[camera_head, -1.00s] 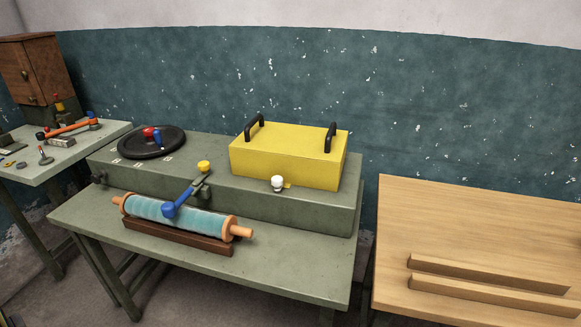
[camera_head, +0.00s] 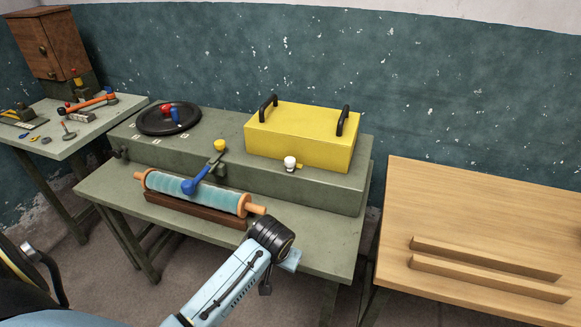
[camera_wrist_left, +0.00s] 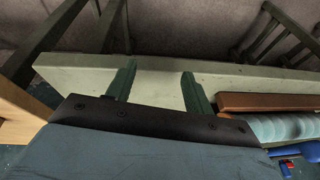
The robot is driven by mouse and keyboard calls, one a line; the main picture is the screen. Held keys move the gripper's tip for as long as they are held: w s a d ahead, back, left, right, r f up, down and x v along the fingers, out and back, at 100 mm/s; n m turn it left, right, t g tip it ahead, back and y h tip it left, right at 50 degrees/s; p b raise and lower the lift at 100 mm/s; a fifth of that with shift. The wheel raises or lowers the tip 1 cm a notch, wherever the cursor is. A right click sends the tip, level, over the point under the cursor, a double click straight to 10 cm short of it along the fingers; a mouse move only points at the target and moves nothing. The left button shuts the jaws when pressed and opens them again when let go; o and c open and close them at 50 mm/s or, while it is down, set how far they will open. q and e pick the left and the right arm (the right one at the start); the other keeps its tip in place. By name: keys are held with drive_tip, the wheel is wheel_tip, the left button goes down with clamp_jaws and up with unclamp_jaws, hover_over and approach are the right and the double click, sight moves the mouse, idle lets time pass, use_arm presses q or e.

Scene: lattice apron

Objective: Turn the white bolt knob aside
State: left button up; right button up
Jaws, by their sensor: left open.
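The white bolt knob (camera_head: 290,163) stands at the front base of the yellow box (camera_head: 305,138), beside a small yellow tab, on the raised grey-green housing (camera_head: 235,165). My left gripper is in the head view, beyond the black wrist joint of my light blue arm, near the table's front edge and well in front of and below the knob. In the left wrist view its two green fingers (camera_wrist_left: 158,85) are apart with nothing between them, over the table edge. The knob is not in the wrist view. My right gripper is not in view.
A blue-handled lever (camera_head: 200,178) and a blue roller (camera_head: 195,190) on a brown cradle lie left of my arm. A black disc (camera_head: 168,119) with red and blue knobs is farther left. A wooden table (camera_head: 470,215) with two rails stands right. The table's front right is bare.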

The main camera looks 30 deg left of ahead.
use_arm(q)
drive_tip(key=w+a+r+n+y, duration=0.1)
drive_tip(key=w+a+r+n, duration=0.25)
drive_tip(key=w+r, duration=0.75)
drive_tip(key=n, duration=0.4)
approach(290, 160)
drive_tip(key=b+x, duration=0.1)
drive_tip(key=x, duration=0.7)
drive_tip(key=shift+w+a+f+b, duration=0.1)
drive_tip(key=shift+w+f+b, duration=0.15)
drive_tip(key=shift+f+b, duration=0.1)
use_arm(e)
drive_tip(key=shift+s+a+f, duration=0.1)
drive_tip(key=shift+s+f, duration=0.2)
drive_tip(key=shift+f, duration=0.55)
use_arm(q)
drive_tip(key=c, duration=1)
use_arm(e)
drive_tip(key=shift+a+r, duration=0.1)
